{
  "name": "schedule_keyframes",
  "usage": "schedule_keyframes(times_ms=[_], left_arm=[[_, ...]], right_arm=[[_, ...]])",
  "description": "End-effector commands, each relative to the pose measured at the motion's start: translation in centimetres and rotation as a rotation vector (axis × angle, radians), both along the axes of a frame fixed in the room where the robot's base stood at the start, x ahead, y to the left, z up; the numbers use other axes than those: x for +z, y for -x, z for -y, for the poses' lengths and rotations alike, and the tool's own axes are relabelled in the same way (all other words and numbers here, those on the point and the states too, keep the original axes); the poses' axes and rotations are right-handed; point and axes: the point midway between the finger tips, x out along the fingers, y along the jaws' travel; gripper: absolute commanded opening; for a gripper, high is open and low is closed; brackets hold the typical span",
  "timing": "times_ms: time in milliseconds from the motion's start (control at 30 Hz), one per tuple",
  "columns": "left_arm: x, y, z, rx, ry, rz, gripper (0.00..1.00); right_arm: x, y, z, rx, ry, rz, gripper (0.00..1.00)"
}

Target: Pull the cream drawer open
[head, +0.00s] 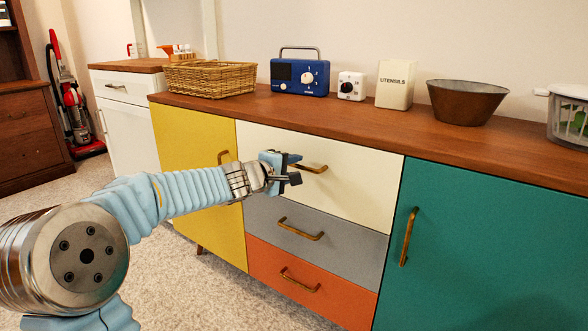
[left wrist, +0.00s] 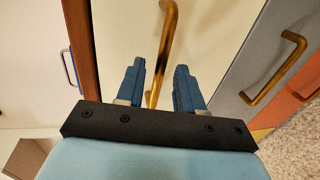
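The cream drawer (head: 352,185) is the top one in the middle stack of the hutch and sits flush, shut. Its brass bar handle (head: 312,168) is partly hidden behind my left gripper (head: 291,170). In the left wrist view, the cream front (left wrist: 120,35) fills the middle, and the handle (left wrist: 168,35) runs up between the two blue fingers of my left gripper (left wrist: 160,66). The fingers are apart, with a visible gap on both sides of the handle. I cannot tell how deep the handle lies between them. My right gripper is not in view.
Below are a grey drawer (head: 340,240) and an orange drawer (head: 330,295), both shut. A yellow door (head: 190,150) is left, a teal door (head: 480,240) right. The wooden top (head: 385,122) carries a basket (head: 210,79), blue radio (head: 300,75), white timer, utensils jar and metal bowl (head: 467,103).

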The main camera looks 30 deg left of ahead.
Motion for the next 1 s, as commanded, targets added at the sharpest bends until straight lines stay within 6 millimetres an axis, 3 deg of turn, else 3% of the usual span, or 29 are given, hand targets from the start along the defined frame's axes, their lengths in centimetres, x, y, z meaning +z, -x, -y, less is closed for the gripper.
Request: schedule_keyframes(times_ms=[367,400,633,1000], left_arm=[[-0.19,-0.93,0.11,0.0,0.0,0.0,0.37],[-0.2,-0.92,0.1,0.0,0.0,0.0,0.35],[-0.2,-0.9,0.1,0.0,0.0,0.0,0.0],[-0.22,-0.88,0.06,0.0,0.0,-0.001,0.0]], right_arm=[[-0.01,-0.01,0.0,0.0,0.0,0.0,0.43],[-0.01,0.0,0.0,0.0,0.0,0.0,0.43],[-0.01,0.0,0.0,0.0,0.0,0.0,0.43],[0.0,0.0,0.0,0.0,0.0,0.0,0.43]])
